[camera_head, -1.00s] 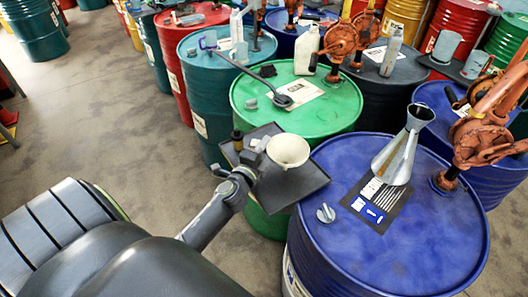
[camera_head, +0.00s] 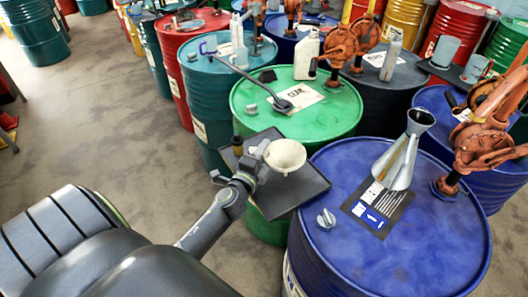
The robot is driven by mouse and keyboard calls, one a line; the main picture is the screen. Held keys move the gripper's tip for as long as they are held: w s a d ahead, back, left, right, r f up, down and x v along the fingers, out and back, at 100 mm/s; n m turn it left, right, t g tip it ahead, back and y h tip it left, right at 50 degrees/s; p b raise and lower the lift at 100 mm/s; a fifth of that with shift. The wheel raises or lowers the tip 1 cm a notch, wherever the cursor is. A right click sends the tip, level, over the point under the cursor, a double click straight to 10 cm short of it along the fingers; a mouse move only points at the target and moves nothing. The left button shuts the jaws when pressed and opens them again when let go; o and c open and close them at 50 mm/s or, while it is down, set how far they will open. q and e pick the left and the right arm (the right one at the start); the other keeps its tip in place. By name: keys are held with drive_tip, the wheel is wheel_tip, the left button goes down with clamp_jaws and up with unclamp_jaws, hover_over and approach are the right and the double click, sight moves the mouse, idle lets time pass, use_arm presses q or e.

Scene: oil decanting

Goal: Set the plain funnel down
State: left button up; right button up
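The plain funnel (camera_head: 287,157) is cream-white, wide mouth up, over a dark square tray (camera_head: 307,191) near the middle of the head view. My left gripper (camera_head: 262,157) is at the left side of its rim and appears shut on it; the fingertips are small and partly hidden. The funnel's narrow end points down toward the tray; I cannot tell whether it touches. My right gripper is not in view.
A shiny metal funnel (camera_head: 397,160) stands on the blue drum (camera_head: 345,245), beside a rusty hand pump (camera_head: 485,140) and a label card (camera_head: 377,208). A small dark bottle (camera_head: 238,145) stands at the tray's left corner. The green drum (camera_head: 335,115) is behind.

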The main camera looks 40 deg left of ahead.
use_arm(q)
drive_tip(key=s+d+b, duration=0.2)
drive_tip(key=s, duration=0.9)
drive_tip(key=shift+s, duration=0.25)
